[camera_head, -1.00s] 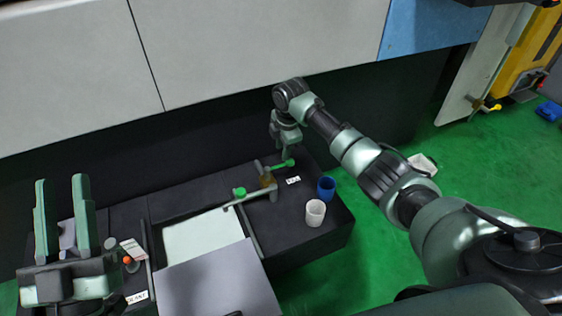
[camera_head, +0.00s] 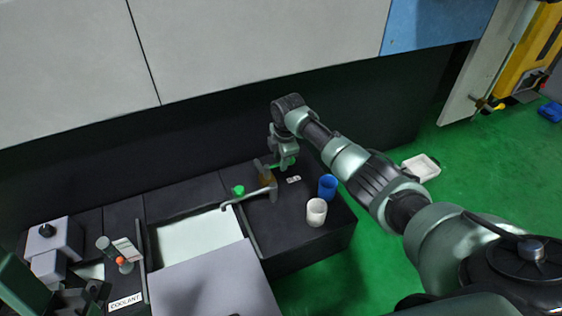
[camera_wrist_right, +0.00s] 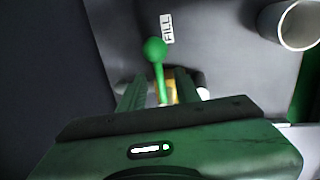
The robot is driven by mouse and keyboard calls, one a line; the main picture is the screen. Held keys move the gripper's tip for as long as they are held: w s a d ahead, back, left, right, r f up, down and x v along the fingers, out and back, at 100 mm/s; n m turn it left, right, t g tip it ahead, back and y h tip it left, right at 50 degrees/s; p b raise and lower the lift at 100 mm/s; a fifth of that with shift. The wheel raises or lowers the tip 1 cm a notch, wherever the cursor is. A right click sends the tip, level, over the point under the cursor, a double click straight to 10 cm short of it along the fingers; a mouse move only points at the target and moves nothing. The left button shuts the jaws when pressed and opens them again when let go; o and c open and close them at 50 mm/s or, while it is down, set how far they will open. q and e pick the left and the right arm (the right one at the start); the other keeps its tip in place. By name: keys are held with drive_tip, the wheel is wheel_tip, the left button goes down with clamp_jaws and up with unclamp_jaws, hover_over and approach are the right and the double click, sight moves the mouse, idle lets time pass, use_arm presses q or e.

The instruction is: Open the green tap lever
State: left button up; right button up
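The green tap lever (camera_head: 272,167) sits on the brass tap (camera_head: 266,180) at the far right of the black bench. In the right wrist view the lever (camera_wrist_right: 156,50) is a green rod with a round ball end. My right gripper (camera_head: 288,164) is at the lever. Its fingers (camera_wrist_right: 159,88) stand apart on either side of the rod, with gaps showing, so it looks open. The ball end lies beyond the fingertips. Only part of my left gripper (camera_head: 22,288) shows at the lower left corner, and its opening is unclear.
A blue cup (camera_head: 327,186) and a white cup (camera_head: 316,212) stand right of the tap. A green knob (camera_head: 239,190) and a spout pipe (camera_head: 248,197) lie to its left. A FILL label (camera_wrist_right: 167,28) is beside the lever. A grey wall panel (camera_head: 250,45) overhangs the bench.

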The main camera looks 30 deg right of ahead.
drive_tip(key=shift+c, duration=0.2)
clamp_jaws()
idle(1.3)
